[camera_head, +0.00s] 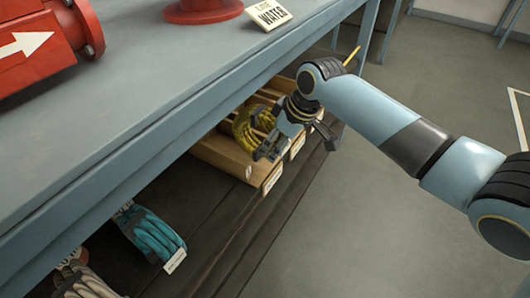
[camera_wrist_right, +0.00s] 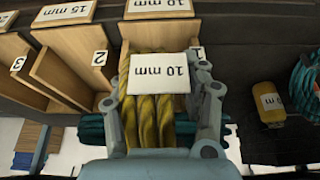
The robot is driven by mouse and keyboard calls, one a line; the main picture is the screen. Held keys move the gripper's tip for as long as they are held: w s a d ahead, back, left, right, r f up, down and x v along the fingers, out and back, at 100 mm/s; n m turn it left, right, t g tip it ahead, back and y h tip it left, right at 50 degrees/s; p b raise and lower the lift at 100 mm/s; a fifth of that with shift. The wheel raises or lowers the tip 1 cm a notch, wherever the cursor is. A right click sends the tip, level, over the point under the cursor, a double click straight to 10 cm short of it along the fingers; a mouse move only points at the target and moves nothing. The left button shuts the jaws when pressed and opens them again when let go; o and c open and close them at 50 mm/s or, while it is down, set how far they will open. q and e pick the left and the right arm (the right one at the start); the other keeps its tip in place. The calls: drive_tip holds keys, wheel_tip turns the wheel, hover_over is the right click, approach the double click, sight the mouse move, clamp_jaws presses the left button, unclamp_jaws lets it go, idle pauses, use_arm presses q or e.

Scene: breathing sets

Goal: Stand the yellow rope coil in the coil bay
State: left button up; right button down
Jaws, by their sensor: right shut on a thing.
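The yellow rope coil (camera_head: 243,128) is at the wooden rack under the bench, partly hidden by my right gripper (camera_head: 270,149). In the right wrist view the coil (camera_wrist_right: 151,118) is between the two fingers of my right gripper (camera_wrist_right: 166,108), which is shut on it. A white "10 mm" tag (camera_wrist_right: 159,73) hangs on the coil. The coil's far part lies between the wooden dividers marked 1 and 2, at the bay with the "10 mm" label (camera_wrist_right: 160,7). I cannot tell whether it touches the bay floor. My left gripper is not in view.
The wooden rack (camera_head: 222,153) has further bays beside this one. A teal coil (camera_head: 155,236) and a grey coil (camera_head: 87,285) lie on the dark lower shelf. The blue bench top (camera_head: 150,95) overhangs the rack. Floor (camera_head: 330,220) is clear at the right.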

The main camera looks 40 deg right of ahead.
drive_tip(key=w, duration=0.1)
drive_tip(key=w+a, duration=0.1)
drive_tip(key=shift+w+f, duration=0.1)
drive_tip(key=shift+w, duration=0.25)
wheel_tip(320, 180, down, 3)
drive_tip(key=shift+f+b, duration=0.2)
drive_tip(key=shift+b, duration=0.6)
drive_tip(key=shift+r, duration=0.1)
drive_tip(key=c, duration=1)
unclamp_jaws()
drive_tip(key=shift+s, duration=0.1)
